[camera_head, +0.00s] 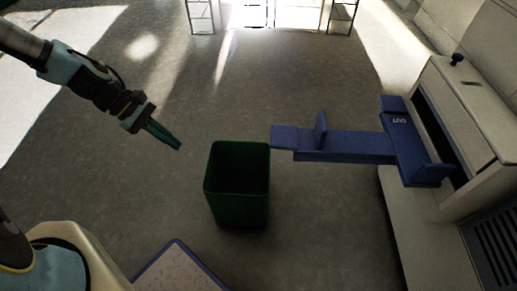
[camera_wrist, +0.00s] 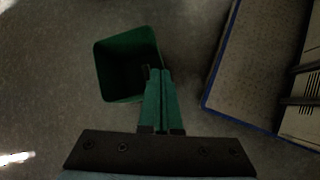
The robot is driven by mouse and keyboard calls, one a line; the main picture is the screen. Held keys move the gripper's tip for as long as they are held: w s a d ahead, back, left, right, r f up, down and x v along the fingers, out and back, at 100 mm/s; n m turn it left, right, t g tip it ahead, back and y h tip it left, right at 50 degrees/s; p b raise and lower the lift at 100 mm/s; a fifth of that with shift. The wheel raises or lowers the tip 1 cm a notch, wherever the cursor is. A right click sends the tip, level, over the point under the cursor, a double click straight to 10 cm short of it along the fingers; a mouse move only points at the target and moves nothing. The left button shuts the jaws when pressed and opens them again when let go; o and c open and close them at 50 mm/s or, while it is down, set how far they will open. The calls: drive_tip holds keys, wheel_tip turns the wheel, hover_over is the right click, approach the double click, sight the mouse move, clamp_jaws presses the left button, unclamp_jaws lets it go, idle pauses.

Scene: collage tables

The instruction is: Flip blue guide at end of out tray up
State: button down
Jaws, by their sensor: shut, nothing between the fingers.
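The blue out tray (camera_head: 345,146), marked "OUT", juts left from the side of a beige machine in the head view. At its left end a flat blue flap (camera_head: 284,137) lies level with the tray. A blue upright fin (camera_head: 321,130) stands just right of this flap. My gripper (camera_head: 179,147) is to the left of the tray, well apart from it, with its green fingers together and empty. The fingers also show in the wrist view (camera_wrist: 160,75), over the bin. The tray is not in the wrist view.
A green open bin (camera_head: 237,205) stands between my gripper and the tray, below the tray's left end in the picture; it also shows in the wrist view (camera_wrist: 108,75). The beige machine (camera_head: 465,120) fills the right side. A blue-edged panel (camera_head: 180,270) lies at the bottom. Grey floor is clear behind.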

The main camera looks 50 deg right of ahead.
sight(284, 137)
drive_tip(key=s+d+f+n+g+h+b, duration=0.2)
drive_tip(key=s+d+f, duration=0.1)
drive_tip(key=d, duration=0.4)
drive_tip(key=s+d+f+n+g+h+b, duration=0.2)
drive_tip(key=s+d+f+b, duration=0.1)
drive_tip(key=d, duration=0.4)
drive_tip(key=shift+s+d+n, duration=0.15)
drive_tip(key=shift+s+n, duration=0.15)
drive_tip(key=shift+s, duration=0.25)
drive_tip(key=s+d+b, duration=0.1)
drive_tip(key=s+d, duration=0.4)
drive_tip(key=s, duration=0.2)
drive_tip(key=shift+s+d, duration=0.25)
drive_tip(key=shift+s, duration=0.1)
